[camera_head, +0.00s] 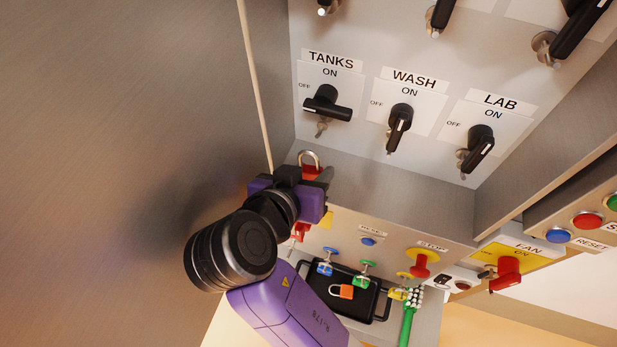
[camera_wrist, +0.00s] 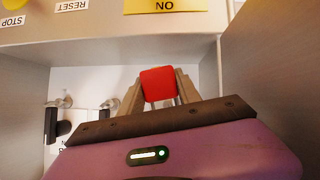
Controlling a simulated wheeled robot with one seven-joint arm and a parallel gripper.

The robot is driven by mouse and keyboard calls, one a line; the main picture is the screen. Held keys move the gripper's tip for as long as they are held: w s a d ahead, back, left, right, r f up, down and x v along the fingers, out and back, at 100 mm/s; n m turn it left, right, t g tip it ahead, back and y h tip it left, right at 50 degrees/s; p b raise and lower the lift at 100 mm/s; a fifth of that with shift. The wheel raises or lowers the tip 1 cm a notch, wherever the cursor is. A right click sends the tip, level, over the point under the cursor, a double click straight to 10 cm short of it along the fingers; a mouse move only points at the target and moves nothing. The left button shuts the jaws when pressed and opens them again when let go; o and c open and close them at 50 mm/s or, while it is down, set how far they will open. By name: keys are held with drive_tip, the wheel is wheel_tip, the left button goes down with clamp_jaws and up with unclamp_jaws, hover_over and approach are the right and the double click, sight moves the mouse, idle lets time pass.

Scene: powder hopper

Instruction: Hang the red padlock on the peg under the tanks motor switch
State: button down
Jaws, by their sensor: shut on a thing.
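My gripper (camera_head: 313,177) is shut on the red padlock (camera_head: 309,170), whose metal shackle points up. In the wrist view the padlock's red body (camera_wrist: 159,84) sits between the two grey fingers. The tanks motor switch (camera_head: 326,103) is a black handle under the TANKS label, lying roughly crosswise, unlike its neighbours. Its metal peg (camera_head: 321,129) sticks out just below it and looks bare. The padlock is below the peg and slightly left of it in the head view, apart from it. My gripper hides part of the padlock.
The WASH switch (camera_head: 399,119) and LAB switch (camera_head: 480,143) stand to the right with their own pegs. A metal side wall (camera_head: 265,60) is close on the left. Below lie a black tray (camera_head: 375,306) with an orange padlock (camera_head: 341,291), hanging coloured padlocks and a red FAN handle (camera_head: 507,273).

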drive_tip(key=shift+w+d+f+b, duration=0.1)
drive_tip(key=shift+w+d+b, duration=0.25)
drive_tip(key=shift+w, duration=0.55)
drive_tip(key=shift+w+d+f+b, duration=0.1)
drive_tip(key=shift+w+d+b, duration=0.25)
drive_tip(key=shift+w, duration=0.55)
drive_tip(key=shift+w+d+f+b, duration=0.15)
drive_tip(key=shift+w+d, duration=0.3)
drive_tip(key=shift+w, duration=0.45)
drive_tip(key=shift+w+d+f, duration=0.2)
drive_tip(key=shift+w+f, duration=0.15)
drive_tip(key=shift+w, duration=0.2)
drive_tip(key=c, duration=0.8)
unclamp_jaws()
drive_tip(key=shift+o, duration=0.2)
